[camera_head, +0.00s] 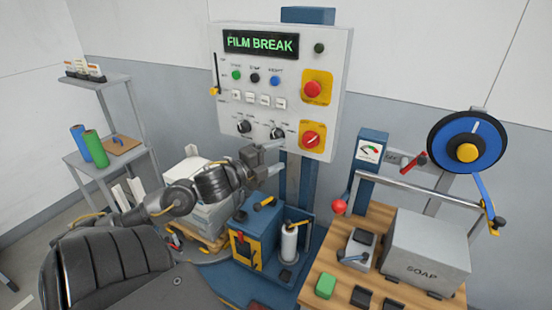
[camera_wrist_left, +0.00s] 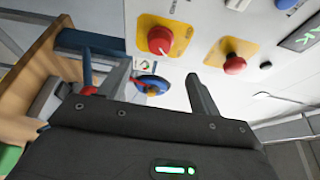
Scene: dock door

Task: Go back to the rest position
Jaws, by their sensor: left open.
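My left gripper (camera_head: 266,160) is open and empty, just in front of the lower part of the white control panel (camera_head: 225,60). Its fingers show in the left wrist view (camera_wrist_left: 155,88), spread apart with nothing between them. The panel's display (camera_head: 261,43) reads "FILM BREAK". A red rotary switch on yellow (camera_head: 312,139) is to the right of the gripper, and also shows beyond the fingers in the wrist view (camera_wrist_left: 160,40). A red button on yellow (camera_head: 313,88) is above it. Two black knobs (camera_head: 244,127) (camera_head: 277,132) are just above the gripper. My right gripper is not in view.
A wooden table (camera_head: 318,296) at right holds a grey SOAP box (camera_head: 427,250) and a green block (camera_head: 325,285). A blue wheel (camera_head: 466,145) stands behind it. A blue and yellow machine (camera_head: 255,240) is below the panel. A grey shelf (camera_head: 105,160) with rolls is at left.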

